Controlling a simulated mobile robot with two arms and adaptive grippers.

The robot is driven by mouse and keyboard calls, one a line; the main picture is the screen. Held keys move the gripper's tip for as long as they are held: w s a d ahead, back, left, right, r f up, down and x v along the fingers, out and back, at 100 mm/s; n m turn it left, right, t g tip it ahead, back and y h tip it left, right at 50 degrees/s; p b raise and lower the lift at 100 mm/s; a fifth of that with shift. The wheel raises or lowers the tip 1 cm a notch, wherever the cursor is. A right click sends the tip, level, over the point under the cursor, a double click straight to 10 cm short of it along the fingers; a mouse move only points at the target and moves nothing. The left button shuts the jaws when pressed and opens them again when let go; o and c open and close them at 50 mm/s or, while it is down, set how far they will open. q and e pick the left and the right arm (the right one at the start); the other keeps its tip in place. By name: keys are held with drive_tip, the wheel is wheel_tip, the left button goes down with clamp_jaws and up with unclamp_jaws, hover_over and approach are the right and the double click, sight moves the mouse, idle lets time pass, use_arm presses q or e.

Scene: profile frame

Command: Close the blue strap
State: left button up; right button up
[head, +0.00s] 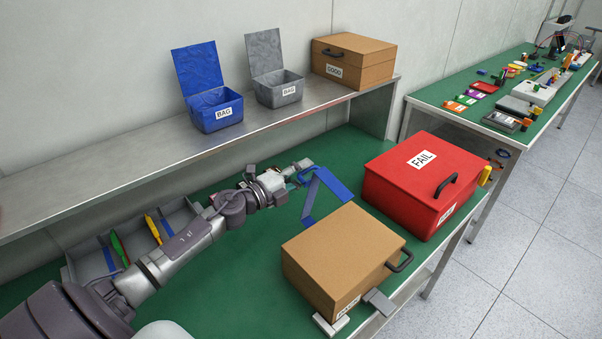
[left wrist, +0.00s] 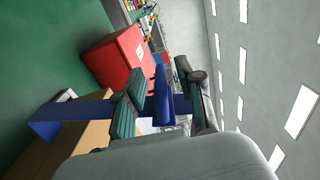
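The blue strap (head: 320,190) is a bent band standing above the green tabletop, behind the tan box, with a rounded blue piece at its upper end. My left gripper (head: 300,170) is at that upper end. In the left wrist view the rounded blue piece (left wrist: 163,98) lies between the two green-padded fingers of the left gripper (left wrist: 160,92), and the band (left wrist: 70,110) runs off to the left. The fingers stand apart with the piece between them; firm contact on both sides does not show. My right gripper is not in view.
A tan box (head: 340,250) stands in front of the strap and a red FAIL box (head: 425,185) to its right. A grey tray (head: 95,260) lies under my left arm. Blue (head: 215,110) and grey (head: 280,88) bag bins and a GOOD box (head: 350,55) stand on the shelf.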

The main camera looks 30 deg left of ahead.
use_arm(q)
drive_tip(key=shift+s+a+f, duration=0.1)
drive_tip(key=shift+s+a, duration=0.05)
drive_tip(key=shift+s, duration=0.35)
drive_tip(key=v, duration=1.1)
